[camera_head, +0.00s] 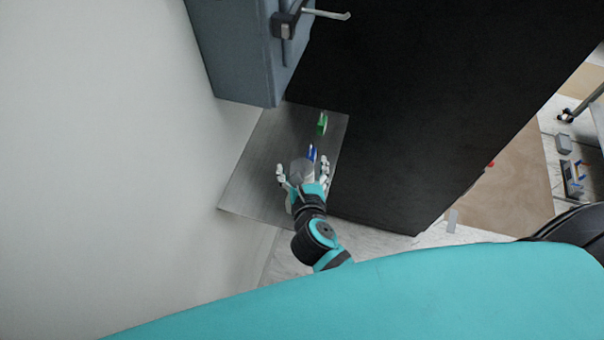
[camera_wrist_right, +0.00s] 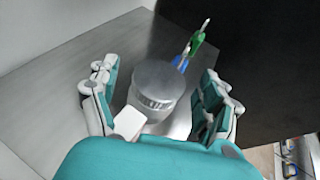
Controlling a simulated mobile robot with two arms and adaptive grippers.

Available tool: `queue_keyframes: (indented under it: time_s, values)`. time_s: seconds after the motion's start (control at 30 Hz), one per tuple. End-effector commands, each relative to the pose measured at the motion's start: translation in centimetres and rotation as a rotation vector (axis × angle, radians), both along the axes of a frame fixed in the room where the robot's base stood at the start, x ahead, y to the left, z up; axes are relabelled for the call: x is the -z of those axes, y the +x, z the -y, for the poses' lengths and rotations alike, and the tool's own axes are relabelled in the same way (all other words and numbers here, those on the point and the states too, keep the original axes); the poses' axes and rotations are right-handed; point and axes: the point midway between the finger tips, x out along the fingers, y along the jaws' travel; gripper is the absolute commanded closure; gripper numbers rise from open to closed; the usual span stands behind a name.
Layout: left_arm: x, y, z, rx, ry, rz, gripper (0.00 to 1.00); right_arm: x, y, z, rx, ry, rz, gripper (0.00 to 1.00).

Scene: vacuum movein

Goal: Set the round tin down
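The round tin (camera_wrist_right: 158,84) is a grey metal cylinder with a flat round lid. In the right wrist view it appears to stand upright on the metal surface, between the fingers of my right gripper (camera_wrist_right: 157,72). The fingers are spread, with a visible gap on each side of the tin. In the head view the tin (camera_head: 302,171) shows grey between the fingers of my right gripper (camera_head: 304,168). The tin's base is partly hidden by the hand in the wrist view. My left gripper is in neither view.
The brushed metal surface (camera_head: 254,178) has free room left of the hand. A blue item (camera_head: 312,152) and a green item (camera_head: 322,124) are just beyond the tin. A tall black panel (camera_head: 420,110) borders the right, a white wall (camera_head: 110,150) the left, and a blue-grey cabinet (camera_head: 238,50) the back.

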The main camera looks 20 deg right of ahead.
Motion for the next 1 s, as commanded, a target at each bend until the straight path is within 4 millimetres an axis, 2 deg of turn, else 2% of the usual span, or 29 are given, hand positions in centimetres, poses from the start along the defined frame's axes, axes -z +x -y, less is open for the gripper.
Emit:
queue_keyframes:
  time_s: [0.07,0.5,0.77,1.0]
  values:
    - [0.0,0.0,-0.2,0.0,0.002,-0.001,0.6,0.0,0.0,0.0,0.0,0.0,0.0,0.31]
    - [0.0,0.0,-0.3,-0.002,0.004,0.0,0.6,0.0,0.0,0.0,0.0,0.0,0.0,0.86]
    - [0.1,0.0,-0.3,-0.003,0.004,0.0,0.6,-0.2,0.0,0.0,0.0,0.0,0.001,0.87]
    - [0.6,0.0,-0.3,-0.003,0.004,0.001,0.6,-2.4,0.0,0.0,0.0,0.001,0.005,0.87]
